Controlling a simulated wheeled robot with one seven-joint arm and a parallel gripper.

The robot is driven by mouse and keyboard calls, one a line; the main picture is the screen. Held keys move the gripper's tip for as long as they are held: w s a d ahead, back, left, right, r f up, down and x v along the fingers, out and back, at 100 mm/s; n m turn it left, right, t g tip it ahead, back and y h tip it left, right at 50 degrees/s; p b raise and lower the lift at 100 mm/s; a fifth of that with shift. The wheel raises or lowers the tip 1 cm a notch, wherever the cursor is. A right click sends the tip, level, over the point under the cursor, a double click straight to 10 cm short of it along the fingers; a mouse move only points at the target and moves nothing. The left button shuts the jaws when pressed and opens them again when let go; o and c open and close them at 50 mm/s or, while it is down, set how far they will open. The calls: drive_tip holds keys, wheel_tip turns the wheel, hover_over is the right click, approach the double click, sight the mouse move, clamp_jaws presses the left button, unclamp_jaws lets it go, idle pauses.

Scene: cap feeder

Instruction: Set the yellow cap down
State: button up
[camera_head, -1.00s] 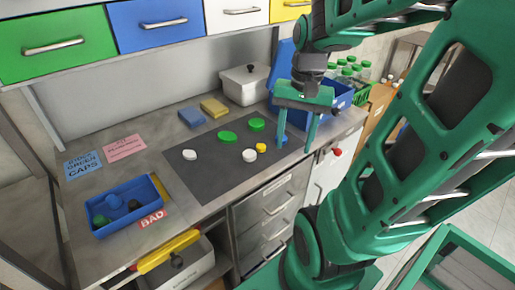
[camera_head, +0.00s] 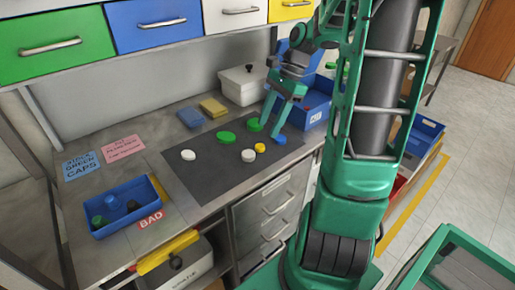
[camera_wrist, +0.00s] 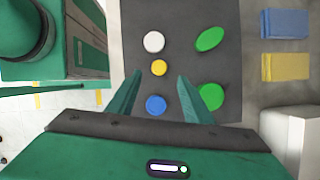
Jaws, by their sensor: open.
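The small yellow cap (camera_head: 260,148) lies on the dark mat (camera_head: 205,190), close beside a white cap (camera_head: 248,156). In the wrist view the yellow cap (camera_wrist: 159,68) lies beyond my fingertips, below the white cap (camera_wrist: 154,42). My gripper (camera_head: 273,125) is open and empty over the right part of the mat. In the wrist view a blue cap (camera_wrist: 156,104) shows between the fingers of my gripper (camera_wrist: 160,84). I cannot tell how high the fingertips are above the mat.
Two green caps (camera_head: 227,136) (camera_head: 254,125) and another white cap (camera_head: 188,155) lie on the mat. A blue bin (camera_head: 318,104) stands right of my gripper. A blue tray marked BAD (camera_head: 125,207) holds several caps at left. A lidded white box (camera_head: 243,85) stands behind.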

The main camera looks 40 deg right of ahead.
sight(261, 145)
drive_tip(key=shift+x, duration=3.25)
drive_tip(key=shift+d, duration=0.1)
drive_tip(key=shift+c, duration=0.5)
drive_tip(key=c, duration=1.1)
drive_tip(key=shift+o, duration=0.2)
